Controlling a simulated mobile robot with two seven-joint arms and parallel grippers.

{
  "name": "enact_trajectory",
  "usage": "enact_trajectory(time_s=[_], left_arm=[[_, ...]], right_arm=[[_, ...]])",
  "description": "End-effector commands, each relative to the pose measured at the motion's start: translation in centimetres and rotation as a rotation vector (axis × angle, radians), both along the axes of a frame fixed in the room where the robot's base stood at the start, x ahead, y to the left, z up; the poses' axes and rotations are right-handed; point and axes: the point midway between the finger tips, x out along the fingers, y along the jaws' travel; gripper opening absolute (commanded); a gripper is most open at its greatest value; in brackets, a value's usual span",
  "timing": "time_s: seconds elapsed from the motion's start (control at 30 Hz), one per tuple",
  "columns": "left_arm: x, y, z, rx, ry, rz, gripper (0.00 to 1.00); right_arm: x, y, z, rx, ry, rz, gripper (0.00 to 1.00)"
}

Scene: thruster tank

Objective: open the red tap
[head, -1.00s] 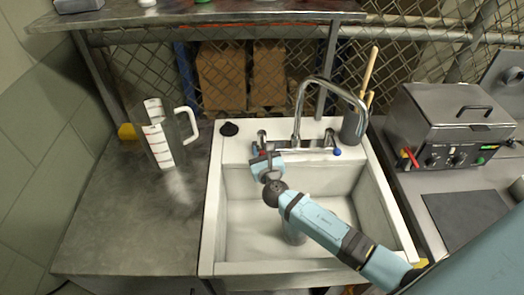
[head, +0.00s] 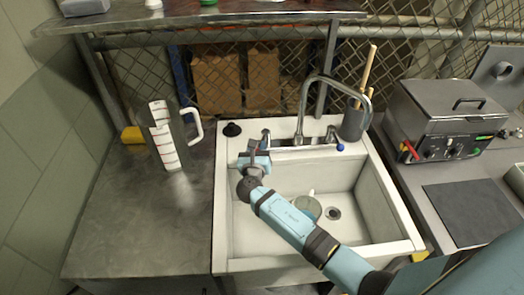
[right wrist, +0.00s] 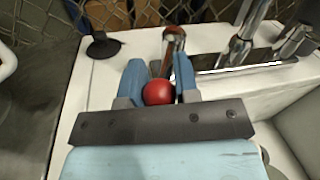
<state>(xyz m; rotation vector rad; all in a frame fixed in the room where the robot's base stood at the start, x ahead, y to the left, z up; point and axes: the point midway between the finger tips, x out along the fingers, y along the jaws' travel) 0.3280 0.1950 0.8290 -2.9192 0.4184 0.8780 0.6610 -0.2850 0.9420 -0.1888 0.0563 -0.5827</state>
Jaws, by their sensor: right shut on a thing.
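The red tap knob (right wrist: 158,92) is a round red ball at the left end of the chrome faucet (head: 303,110). In the right wrist view it sits between the two blue-grey fingers of my right gripper (right wrist: 159,75), which is shut on it. In the head view my right gripper (head: 262,145) is at the left tap, over the back left corner of the white sink (head: 228,215), and hides the red knob. The blue tap knob (head: 340,147) is at the right end of the faucet. My left gripper is not in view.
A cup-like vessel (head: 308,206) stands in the sink near the drain (head: 333,213). A clear jug (head: 165,135) stands on the left metal counter (head: 130,225). A black stopper (head: 232,129) lies on the sink's rim. A metal appliance (head: 450,120) is at right.

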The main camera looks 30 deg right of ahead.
Motion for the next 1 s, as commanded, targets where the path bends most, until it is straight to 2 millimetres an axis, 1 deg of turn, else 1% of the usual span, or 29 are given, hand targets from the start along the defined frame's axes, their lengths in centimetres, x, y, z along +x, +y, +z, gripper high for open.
enact_trajectory(time_s=[0.03,0.1,0.5,0.73,1.0], left_arm=[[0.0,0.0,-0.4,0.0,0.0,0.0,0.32],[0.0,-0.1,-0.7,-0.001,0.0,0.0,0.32],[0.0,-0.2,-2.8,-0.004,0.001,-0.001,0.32],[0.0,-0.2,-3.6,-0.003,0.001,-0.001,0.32],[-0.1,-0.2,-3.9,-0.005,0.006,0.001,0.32]], right_arm=[[0.5,0.6,-0.2,0.006,-0.001,-0.043,0.0],[0.9,1.0,-0.2,0.006,0.0,-0.11,0.0],[3.2,2.0,-0.2,0.003,-0.001,-0.426,0.0],[4.0,2.2,-0.2,0.002,0.0,-0.528,0.0],[4.3,2.2,-0.1,0.0,0.0,-0.575,0.0]])
